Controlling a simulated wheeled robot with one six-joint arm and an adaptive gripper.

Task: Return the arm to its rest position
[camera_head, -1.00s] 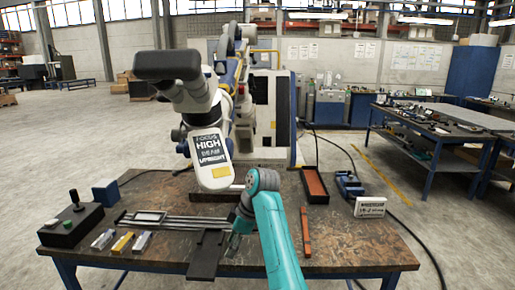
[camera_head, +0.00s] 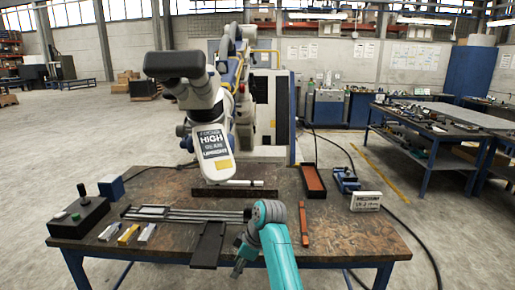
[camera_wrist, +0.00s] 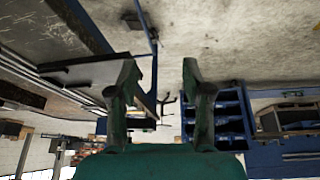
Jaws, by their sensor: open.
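The microscope arm (camera_head: 214,138), white and grey with a dark eyepiece head (camera_head: 175,65), hangs over the far left-middle of the workbench (camera_head: 345,235). My teal arm (camera_head: 282,258) rises from the bottom of the head view. My gripper (camera_head: 238,268) points down and left near the bench's front edge, well apart from the microscope arm. In the wrist view my gripper (camera_wrist: 158,75) has its two green fingers spread with nothing between them.
A joystick box (camera_head: 78,216) stands at the bench's left. Metal rods (camera_head: 190,215) and a dark plate (camera_head: 208,244) lie left of my gripper. A red-lined tray (camera_head: 313,181), a blue vise (camera_head: 346,181) and a white sign (camera_head: 366,201) are at the right.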

